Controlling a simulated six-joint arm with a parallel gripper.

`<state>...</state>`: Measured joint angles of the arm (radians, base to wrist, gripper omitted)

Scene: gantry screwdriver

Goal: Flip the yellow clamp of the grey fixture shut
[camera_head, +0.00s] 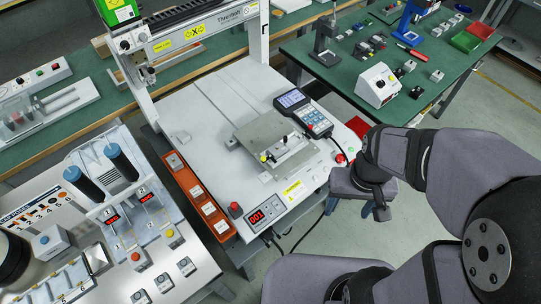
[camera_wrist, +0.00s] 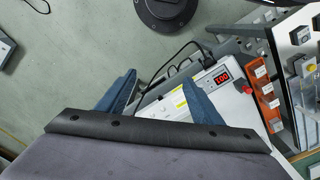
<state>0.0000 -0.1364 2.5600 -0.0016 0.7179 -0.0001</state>
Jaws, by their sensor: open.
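The grey fixture (camera_head: 276,138) sits on the white bed of the gantry machine in the head view. A small yellow part, which looks like the clamp (camera_head: 264,157), shows at its near left end. It is too small to tell how far the clamp stands open. My gripper (camera_wrist: 160,92) shows in the wrist view as two blue fingers spread wide with nothing between them. In the head view my arm's end is right of the machine's front edge, well apart from the fixture. The fixture is not clearly visible in the wrist view.
A handheld controller (camera_head: 303,113) lies behind the fixture. A red display (camera_head: 264,214) is at the machine's front corner, beside an orange button strip (camera_head: 197,195). The gantry post (camera_head: 133,85) stands left. A green bench (camera_head: 430,60) is behind right.

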